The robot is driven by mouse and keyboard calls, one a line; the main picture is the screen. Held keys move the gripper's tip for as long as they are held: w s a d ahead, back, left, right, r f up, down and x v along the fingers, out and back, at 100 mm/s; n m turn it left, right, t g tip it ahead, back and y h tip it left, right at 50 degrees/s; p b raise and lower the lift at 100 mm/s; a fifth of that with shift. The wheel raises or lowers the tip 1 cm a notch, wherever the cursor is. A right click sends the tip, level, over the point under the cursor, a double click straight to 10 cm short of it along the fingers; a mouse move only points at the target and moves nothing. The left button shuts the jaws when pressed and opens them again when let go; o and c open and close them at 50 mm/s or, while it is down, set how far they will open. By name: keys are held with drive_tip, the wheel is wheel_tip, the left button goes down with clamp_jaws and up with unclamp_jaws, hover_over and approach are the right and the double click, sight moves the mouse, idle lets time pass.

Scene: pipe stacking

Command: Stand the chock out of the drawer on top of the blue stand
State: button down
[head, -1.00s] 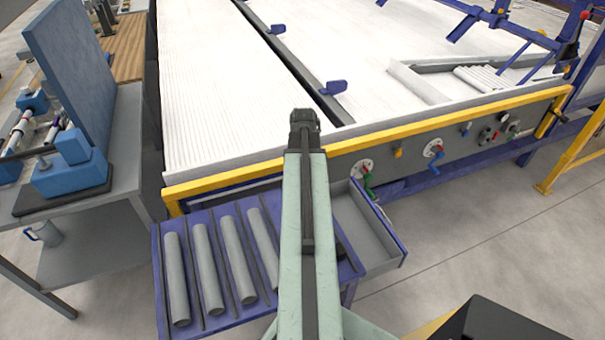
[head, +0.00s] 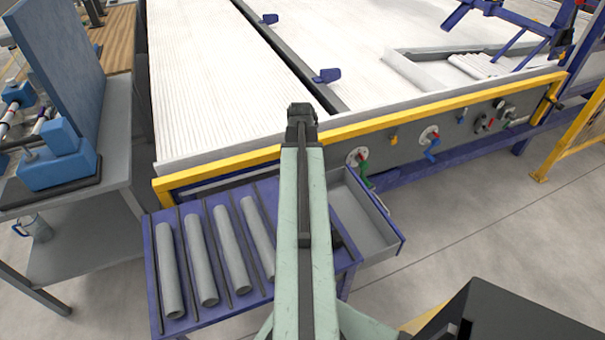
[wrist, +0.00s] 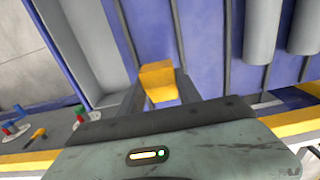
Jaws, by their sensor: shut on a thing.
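The yellow chock (wrist: 157,82) is between the two dark fingers of my gripper (wrist: 158,90) in the wrist view, which are shut on it. Blue surface of the stand shows behind it; whether it touches that surface cannot be told. The blue stand (head: 152,285) is at the lower left of the head view and bears several grey pipes between dark dividers. The drawer (head: 372,222) is pulled open just right of the stand, and its visible inside is empty. It also shows at the left of the wrist view (wrist: 85,45). My arm hides the gripper and chock in the head view.
A long table with a yellow rail (head: 450,103) and coloured valves (head: 430,137) stands behind the stand and drawer. A grey workbench (head: 115,150) with blue equipment is at the left. Grey floor (head: 490,215) is clear right of the drawer.

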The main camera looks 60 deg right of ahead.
wheel_tip(320, 180, down, 6)
drive_tip(key=b, duration=0.5)
drive_tip(key=c, duration=0.7)
unclamp_jaws()
drive_tip(key=shift+c, duration=0.2)
wheel_tip(320, 180, up, 8)
drive_tip(key=p, duration=0.8)
drive_tip(key=shift+r, duration=0.1)
